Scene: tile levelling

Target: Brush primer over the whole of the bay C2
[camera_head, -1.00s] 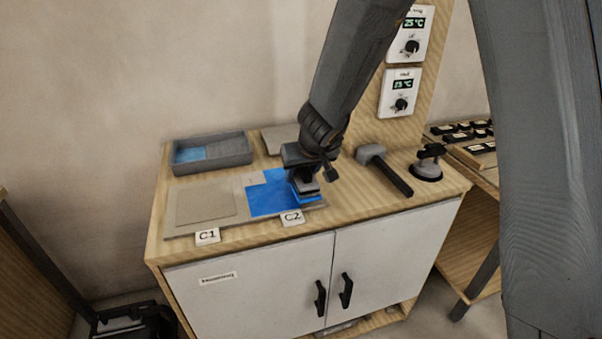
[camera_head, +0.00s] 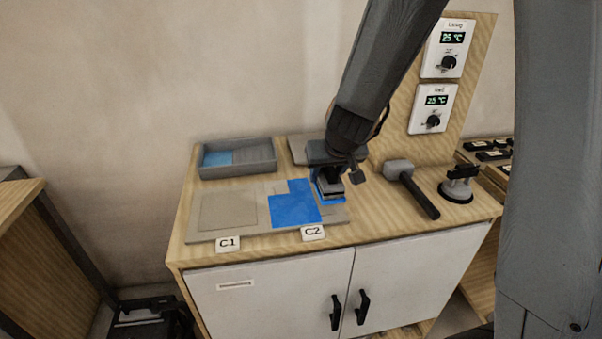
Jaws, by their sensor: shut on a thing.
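Bay C2 is the right-hand bay of the grey board on the bench, behind the C2 label (camera_head: 313,233). Blue primer (camera_head: 294,209) covers its left and middle part, with a narrower blue piece reaching toward the back. Grey shows at its back left corner (camera_head: 279,187) and along the front right (camera_head: 337,214). My gripper (camera_head: 330,178) is shut on the brush (camera_head: 331,191), over the back right of the bay. Blue shows around the brush's lower end; whether it touches the surface is hard to tell. My gripper hides part of the back right.
Bay C1 (camera_head: 228,210) is bare grey, left of C2. A grey tray (camera_head: 250,168) with blue primer stands behind it. A mallet (camera_head: 412,186) and a suction-cup lifter (camera_head: 457,187) lie to the right. A grey tile (camera_head: 303,150) lies behind my gripper.

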